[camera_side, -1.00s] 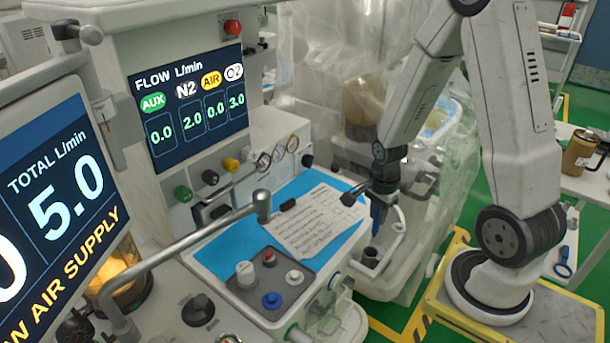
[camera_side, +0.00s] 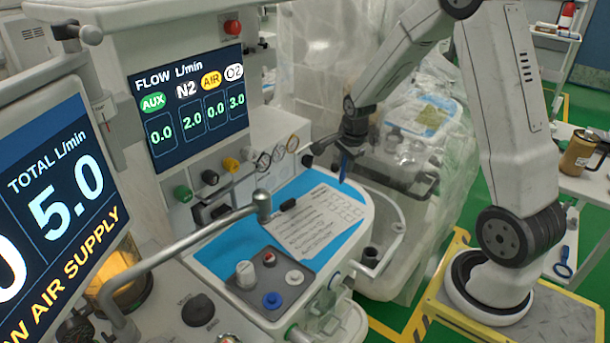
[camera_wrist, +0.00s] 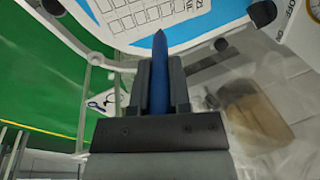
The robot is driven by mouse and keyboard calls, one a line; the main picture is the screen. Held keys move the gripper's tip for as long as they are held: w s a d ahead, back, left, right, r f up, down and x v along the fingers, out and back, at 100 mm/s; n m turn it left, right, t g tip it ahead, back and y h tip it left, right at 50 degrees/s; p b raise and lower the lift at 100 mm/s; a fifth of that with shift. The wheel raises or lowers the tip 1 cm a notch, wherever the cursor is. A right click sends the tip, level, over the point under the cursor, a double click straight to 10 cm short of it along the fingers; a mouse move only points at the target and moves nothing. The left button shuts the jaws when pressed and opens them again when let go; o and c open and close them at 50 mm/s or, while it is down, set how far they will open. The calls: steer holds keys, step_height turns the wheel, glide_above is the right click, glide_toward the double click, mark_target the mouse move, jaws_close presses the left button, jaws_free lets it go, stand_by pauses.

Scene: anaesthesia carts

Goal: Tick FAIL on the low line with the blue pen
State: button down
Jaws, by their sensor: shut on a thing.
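My gripper (camera_side: 346,150) is shut on the blue pen (camera_side: 343,169), which points down just beyond the right far edge of the work surface. In the wrist view the blue pen (camera_wrist: 160,75) sits between the two dark jaws (camera_wrist: 160,92), its tip toward the sheet. The white checklist sheet (camera_side: 318,220) lies on a blue mat (camera_side: 232,243). Part of the sheet (camera_wrist: 140,14), with rows of boxes, shows at the top of the wrist view. The pen tip appears apart from the sheet. The FAIL boxes and line wording are too small to read.
A dark clip (camera_side: 288,205) lies at the sheet's left edge. A grey panel with knobs (camera_side: 268,280) stands in front, and a metal rail (camera_side: 190,238) ends near the mat. A white bin-like holder (camera_side: 392,243) stands right of the surface.

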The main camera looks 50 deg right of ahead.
mark_target(340, 178)
steer(key=shift+w+d+r, duration=0.2)
steer(key=shift+w+r, duration=0.15)
steer(key=shift+w, duration=0.2)
steer(key=shift+w+d+r, duration=0.2)
steer(key=shift+w+r, duration=0.1)
steer(key=shift+w, duration=0.2)
steer(key=shift+f, duration=0.15)
steer(key=shift+s+a+x, duration=0.1)
steer(key=shift+s+x, duration=0.1)
steer(key=shift+x, duration=0.85)
steer(key=shift+s+a+x, duration=0.1)
steer(key=shift+s+x, duration=0.05)
steer(key=shift+x, duration=0.9)
steer(key=shift+s+a+x, duration=0.15)
steer(key=shift+s+x, duration=0.05)
steer(key=shift+x, duration=0.9)
steer(key=shift+f, duration=0.7)
steer(key=shift+s+d, duration=0.1)
steer(key=shift+d, duration=0.25)
stand_by(0.5)
steer(key=shift+d, duration=0.15)
stand_by(0.4)
steer(key=shift+r, duration=0.1)
steer(key=w+v, duration=0.1)
steer(key=v, duration=0.5)
steer(key=shift+d+r, duration=0.3)
steer(key=shift+r, duration=0.2)
stand_by(0.6)
